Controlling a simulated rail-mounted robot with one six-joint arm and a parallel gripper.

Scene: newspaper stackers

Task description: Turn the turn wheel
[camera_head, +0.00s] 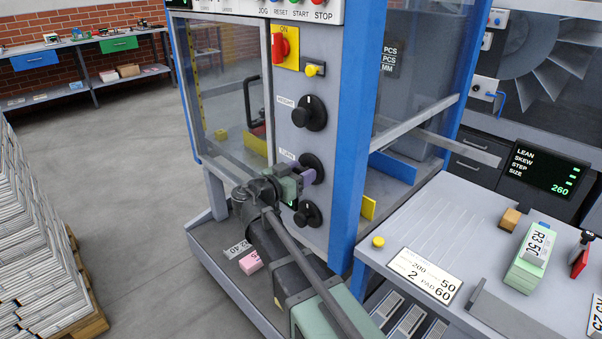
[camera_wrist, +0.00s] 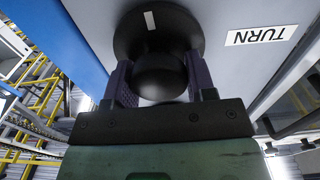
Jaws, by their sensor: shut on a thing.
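The turn wheel is a black round knob (camera_head: 311,167) on the grey front panel of the machine, the middle one of three in a column. It also shows in the wrist view as a black disc with a rounded hub (camera_wrist: 160,72) and a white mark on its rim. A "TURN" label (camera_wrist: 261,36) is on the panel beside it. My gripper (camera_head: 300,177) is at the wheel, and in the wrist view its two purple fingers (camera_wrist: 160,84) sit on either side of the hub, shut on it. In the head view my gripper covers part of the wheel.
The height knob (camera_head: 310,113) is above, and another black knob (camera_head: 307,214) is close below my gripper. A blue post (camera_head: 354,130) stands just right of the panel. A table with a green block (camera_head: 527,262) is at right. Paper stacks (camera_head: 35,240) stand at left.

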